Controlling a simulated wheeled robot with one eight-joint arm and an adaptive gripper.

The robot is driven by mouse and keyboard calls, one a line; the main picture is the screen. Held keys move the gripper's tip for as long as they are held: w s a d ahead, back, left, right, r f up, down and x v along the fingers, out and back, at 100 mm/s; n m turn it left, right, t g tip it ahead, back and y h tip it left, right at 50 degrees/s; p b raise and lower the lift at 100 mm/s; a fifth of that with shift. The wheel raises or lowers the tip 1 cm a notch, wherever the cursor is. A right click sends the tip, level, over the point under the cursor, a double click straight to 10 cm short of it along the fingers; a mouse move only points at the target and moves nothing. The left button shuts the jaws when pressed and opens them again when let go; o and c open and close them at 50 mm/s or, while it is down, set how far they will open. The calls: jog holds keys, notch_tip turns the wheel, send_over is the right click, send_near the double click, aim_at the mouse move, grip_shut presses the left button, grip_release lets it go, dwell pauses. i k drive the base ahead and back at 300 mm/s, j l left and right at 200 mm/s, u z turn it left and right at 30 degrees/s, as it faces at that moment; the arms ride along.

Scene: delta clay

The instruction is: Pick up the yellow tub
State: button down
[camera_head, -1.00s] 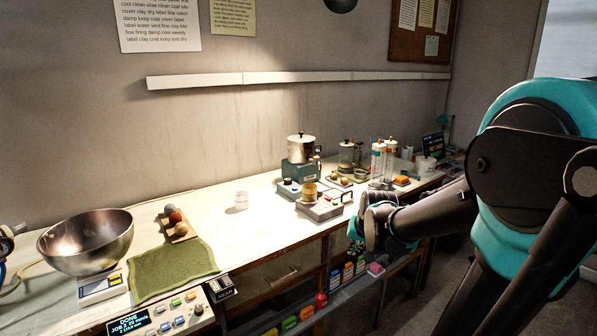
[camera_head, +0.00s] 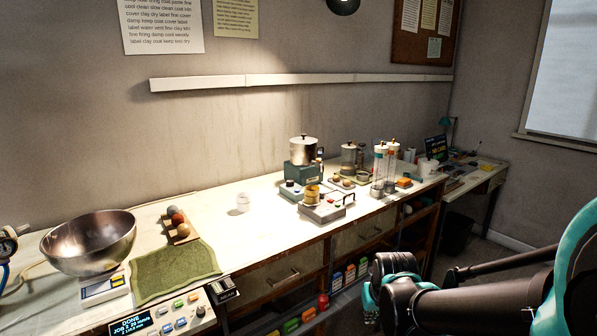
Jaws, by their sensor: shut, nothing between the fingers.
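The yellow tub (camera_head: 312,194) is a small yellowish cylinder. It stands upright on a pale boxy device (camera_head: 326,210) with a handle, near the middle of the workbench. My gripper (camera_head: 369,303) is low at the right of centre, in front of the bench's front edge and well apart from the tub. It is shut and empty; its fingertips are small and partly hidden by the wrist.
On the workbench (camera_head: 262,222), a metal pot on a green-grey base (camera_head: 303,174) stands behind the tub, with clear cylinders (camera_head: 380,168) to the right. A white cup (camera_head: 243,202) and metal bowl (camera_head: 88,240) are left. The bench around the cup is clear.

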aim_at(312, 192)
jog(key=i+l+u, duration=0.45)
jog(key=i+l, duration=0.15)
jog(key=i+l+u, duration=0.25)
jog(key=l, duration=0.25)
